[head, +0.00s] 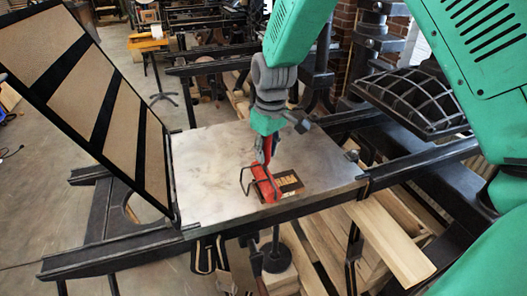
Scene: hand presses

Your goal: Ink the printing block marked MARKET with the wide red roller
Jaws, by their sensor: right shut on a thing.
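My right gripper (265,143) points down over the grey metal press bed and is shut on the red handle of the roller. The wide red roller (264,184) hangs below it in a dark wire frame. The roller is at the left part of the printing block (291,183), over it or touching it; I cannot tell which. The block lies flat on the bed, dark with pale brown lettering. The roller hides its left part, and the lettering is too small to read surely. My left gripper is not in view.
The press bed (212,152) is mostly bare to the left of and behind the roller. A hinged frame with tan panels (93,100) stands tilted up at the left. Dark rails run along the bed. A black ribbed press part (415,100) is at the right.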

